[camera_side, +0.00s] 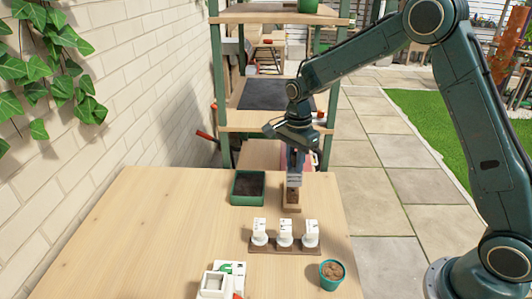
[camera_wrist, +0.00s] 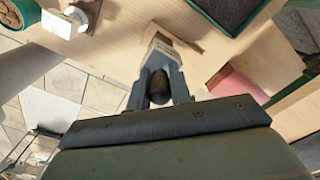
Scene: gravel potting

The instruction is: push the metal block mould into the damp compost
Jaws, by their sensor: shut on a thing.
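My gripper (camera_side: 295,160) points down near the far edge of the table. It is shut on the dark rounded handle of the metal block mould (camera_side: 294,180). In the wrist view my gripper (camera_wrist: 159,98) has its two fingers around that handle, and part of the grey mould (camera_wrist: 164,45) shows beyond them. The mould is upright at a small wooden stand (camera_side: 291,201); I cannot tell whether it still touches it. The dark compost (camera_side: 248,187) fills a green tray (camera_side: 248,203) just left of the stand. The tray also shows at the top of the wrist view (camera_wrist: 207,19).
Three white pieces (camera_side: 285,230) stand on a brown rack (camera_side: 272,249) in front. A teal pot (camera_side: 332,280) of brown material is at the front right, and a white box (camera_side: 213,286) at the front left. The table's left side is clear. A shelf stands behind.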

